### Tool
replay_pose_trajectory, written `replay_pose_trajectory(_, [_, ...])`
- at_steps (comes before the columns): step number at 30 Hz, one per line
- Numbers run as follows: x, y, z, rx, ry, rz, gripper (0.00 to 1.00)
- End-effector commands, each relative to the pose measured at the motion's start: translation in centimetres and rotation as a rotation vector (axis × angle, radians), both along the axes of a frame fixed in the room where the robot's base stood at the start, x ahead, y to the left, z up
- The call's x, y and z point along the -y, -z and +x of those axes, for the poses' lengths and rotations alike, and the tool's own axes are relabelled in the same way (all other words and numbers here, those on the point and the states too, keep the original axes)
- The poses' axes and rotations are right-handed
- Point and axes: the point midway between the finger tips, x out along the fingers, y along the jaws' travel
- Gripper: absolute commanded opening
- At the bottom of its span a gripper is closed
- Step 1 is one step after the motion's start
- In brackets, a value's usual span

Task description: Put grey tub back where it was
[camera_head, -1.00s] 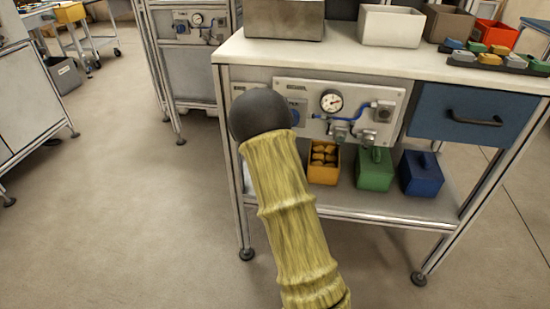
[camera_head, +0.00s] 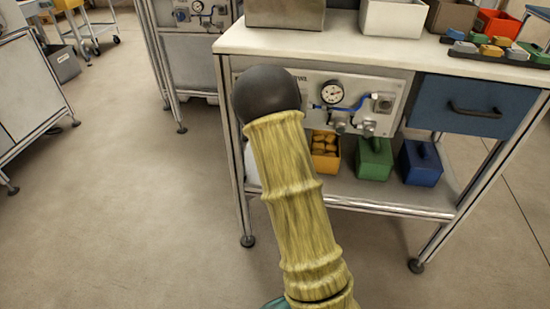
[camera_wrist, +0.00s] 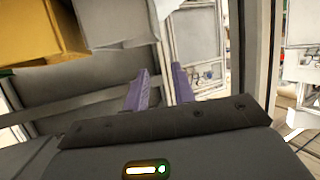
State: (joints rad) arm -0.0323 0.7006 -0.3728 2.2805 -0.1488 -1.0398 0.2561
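A grey-brown tub (camera_head: 285,13) stands on the bench top at the left, cut off by the top edge of the head view. A second brownish-grey tub (camera_head: 450,17) stands further right; I cannot tell which one is the grey tub. A yellow box (camera_wrist: 30,35) is at upper left there, apart from the fingers.
A white tub (camera_head: 391,18) and a red tub (camera_head: 497,24) stand on the bench top (camera_head: 350,45). Coloured blocks lie at its right. Orange (camera_head: 325,165), green (camera_head: 374,160) and blue (camera_head: 420,165) boxes sit on the lower shelf. A gauge panel (camera_head: 350,92) is above them.

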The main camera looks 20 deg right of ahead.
Motion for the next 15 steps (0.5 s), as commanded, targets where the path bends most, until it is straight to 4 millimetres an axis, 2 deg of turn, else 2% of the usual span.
replay_pose_trajectory(5, [-0.9,-0.4,-1.1,-0.072,0.014,0.023,0.26])
replay_pose_trajectory(8, [-2.1,-0.7,-2.8,-0.17,0.023,0.05,0.26])
replay_pose_trajectory(11, [-3.9,-1.0,-5.3,-0.292,0.019,0.081,0.26])
replay_pose_trajectory(15, [-6.8,-1.5,-9.7,-0.471,-0.01,0.113,0.26])
